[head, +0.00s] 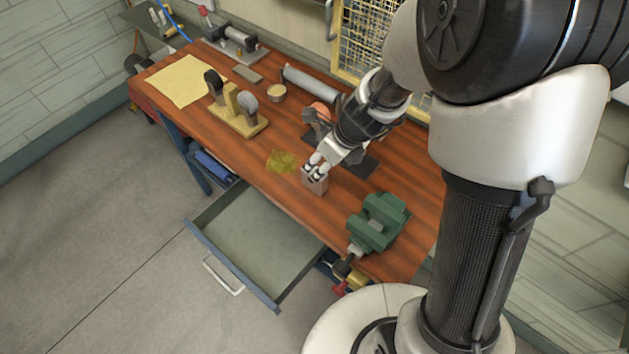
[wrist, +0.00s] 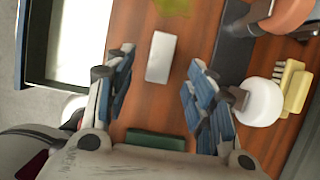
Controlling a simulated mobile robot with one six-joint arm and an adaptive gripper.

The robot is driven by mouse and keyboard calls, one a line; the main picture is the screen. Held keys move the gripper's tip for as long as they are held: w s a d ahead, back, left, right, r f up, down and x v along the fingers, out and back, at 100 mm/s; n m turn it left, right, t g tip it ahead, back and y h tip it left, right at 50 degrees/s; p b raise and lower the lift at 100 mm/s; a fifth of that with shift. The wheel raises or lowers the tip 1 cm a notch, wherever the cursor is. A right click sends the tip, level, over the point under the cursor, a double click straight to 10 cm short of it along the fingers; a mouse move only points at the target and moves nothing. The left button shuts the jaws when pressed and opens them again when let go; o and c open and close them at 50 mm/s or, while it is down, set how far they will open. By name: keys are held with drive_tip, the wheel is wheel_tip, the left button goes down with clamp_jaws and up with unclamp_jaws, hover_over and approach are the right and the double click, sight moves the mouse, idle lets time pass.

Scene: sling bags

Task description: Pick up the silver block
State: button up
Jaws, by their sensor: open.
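The silver block (head: 314,184) lies on the wooden workbench near its front edge, to the left of the green vise. In the wrist view the silver block (wrist: 160,57) is a pale rectangle just beyond the space between the fingers. My gripper (head: 316,169) is above the block and partly covers it in the head view. In the wrist view my gripper (wrist: 158,75) has its blue-padded fingers spread apart, one on each side of the block's line, with nothing between them.
The green vise (head: 377,222) stands close to the right of the block. A yellow stain (head: 283,162) is to its left, and a dark mat (head: 357,165) lies behind. An open drawer (head: 256,238) juts out below the bench. A wooden stand (head: 240,121) is further left.

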sight(314, 171)
drive_tip(key=shift+b+x, duration=0.35)
drive_tip(key=shift+x, duration=0.85)
drive_tip(key=b+x, duration=0.3)
drive_tip(key=x, duration=0.2)
drive_tip(key=shift+d+f, duration=0.1)
drive_tip(key=shift+f, duration=0.05)
clamp_jaws()
